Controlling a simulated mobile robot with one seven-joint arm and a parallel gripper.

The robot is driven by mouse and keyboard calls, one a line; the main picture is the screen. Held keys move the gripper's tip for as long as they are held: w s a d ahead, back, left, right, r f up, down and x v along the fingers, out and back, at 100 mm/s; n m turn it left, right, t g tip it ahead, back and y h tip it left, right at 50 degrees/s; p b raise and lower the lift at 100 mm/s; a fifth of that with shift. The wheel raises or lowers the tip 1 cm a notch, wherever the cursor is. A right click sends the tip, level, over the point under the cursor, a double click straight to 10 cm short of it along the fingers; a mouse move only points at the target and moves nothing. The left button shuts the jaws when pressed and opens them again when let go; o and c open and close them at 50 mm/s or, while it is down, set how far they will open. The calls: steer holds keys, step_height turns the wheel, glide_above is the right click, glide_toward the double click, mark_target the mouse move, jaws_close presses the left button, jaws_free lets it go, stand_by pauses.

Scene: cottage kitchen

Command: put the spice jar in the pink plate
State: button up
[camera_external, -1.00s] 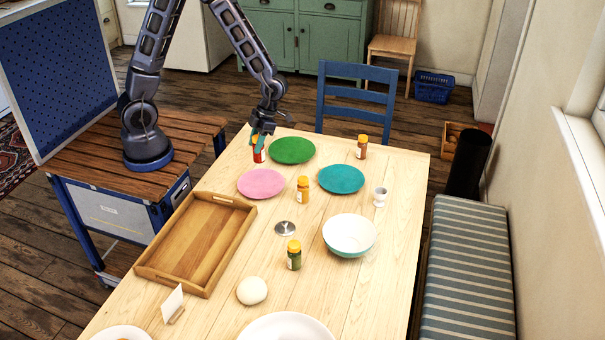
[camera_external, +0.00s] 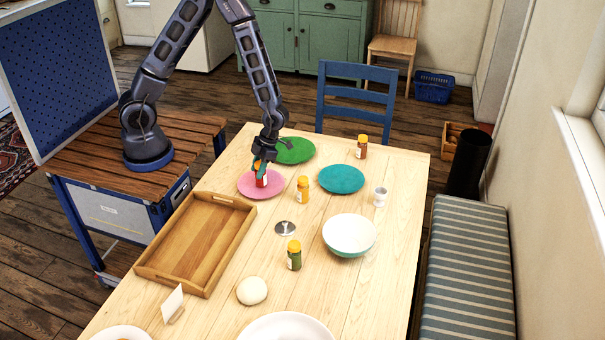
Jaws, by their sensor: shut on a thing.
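My gripper (camera_external: 261,166) is shut on a red spice jar (camera_external: 262,180) with a white label. The jar is upright over the pink plate (camera_external: 247,189), at the plate's right part. I cannot tell whether the jar's bottom touches the plate. My gripper covers the top of the jar. Other spice jars stand on the table: an orange one (camera_external: 303,190) right of the pink plate, a brown-red one (camera_external: 361,147) at the back right, and a green one (camera_external: 294,256) nearer the front.
A green plate (camera_external: 297,151) lies behind my gripper and a teal plate (camera_external: 341,179) to the right. A wooden tray (camera_external: 153,270) is at the left. A white bowl (camera_external: 350,233), an egg cup (camera_external: 380,196) and a metal lid (camera_external: 285,228) stand nearby.

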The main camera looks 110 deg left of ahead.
steer(key=o, duration=1)
steer(key=shift+o, duration=0.2)
steer(key=v, duration=1.1)
steer(key=s+d+r+n+t+y, duration=0.1)
steer(key=s+d+r+n+y, duration=0.15)
steer(key=r+n, duration=0.55)
steer(key=s+d+r+n+t, duration=0.3)
steer(key=s+r+n, duration=0.6)
steer(key=s, duration=0.1)
steer(key=s+d+r+n+t, duration=0.3)
steer(key=s+r+n, duration=0.7)
steer(key=s, duration=0.1)
steer(key=shift+t+y, duration=0.35)
steer(key=shift+t, duration=0.05)
